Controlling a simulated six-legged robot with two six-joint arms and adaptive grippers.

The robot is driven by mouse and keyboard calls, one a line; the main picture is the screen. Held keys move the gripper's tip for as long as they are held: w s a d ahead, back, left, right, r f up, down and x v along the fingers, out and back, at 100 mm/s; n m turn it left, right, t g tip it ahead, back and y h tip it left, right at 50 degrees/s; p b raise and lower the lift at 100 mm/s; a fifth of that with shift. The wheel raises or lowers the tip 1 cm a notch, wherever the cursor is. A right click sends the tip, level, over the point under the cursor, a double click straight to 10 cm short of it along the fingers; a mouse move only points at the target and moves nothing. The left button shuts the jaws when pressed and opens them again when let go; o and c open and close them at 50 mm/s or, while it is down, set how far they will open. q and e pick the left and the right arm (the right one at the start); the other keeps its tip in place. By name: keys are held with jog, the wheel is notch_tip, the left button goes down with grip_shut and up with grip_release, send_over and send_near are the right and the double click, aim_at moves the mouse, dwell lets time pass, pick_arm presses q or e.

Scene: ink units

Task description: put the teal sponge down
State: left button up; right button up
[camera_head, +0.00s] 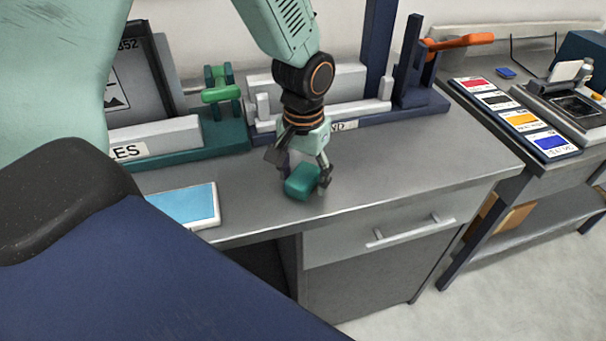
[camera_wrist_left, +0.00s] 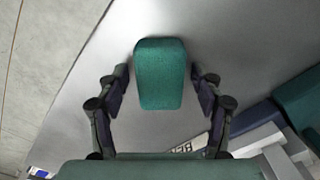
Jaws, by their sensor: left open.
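The teal sponge (camera_head: 302,183) is a small rounded block on the grey countertop (camera_head: 400,170), close to the front edge above the drawer. My left gripper (camera_head: 298,174) points down over it with a finger on each side. In the left wrist view the sponge (camera_wrist_left: 160,75) lies between the two open fingers of the gripper (camera_wrist_left: 162,88), with a gap showing on both sides. The sponge's underside is hidden, but it appears to rest on the counter. My right gripper is in neither view.
A white tablet with a blue screen (camera_head: 186,206) lies left of the sponge. Green and navy fixtures with white blocks (camera_head: 160,138) line the back. A colour-card panel (camera_head: 515,115) stands on the right-hand bench. The counter right of the gripper is clear.

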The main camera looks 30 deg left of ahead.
aim_at(302, 175)
pick_arm(q)
notch_tip(302, 175, up, 12)
jog(key=p, duration=0.2)
jog(key=shift+s+r, duration=0.15)
jog(key=shift+s, duration=0.05)
jog(key=shift+w, duration=0.1)
jog(key=shift+s, duration=0.2)
dwell(0.4)
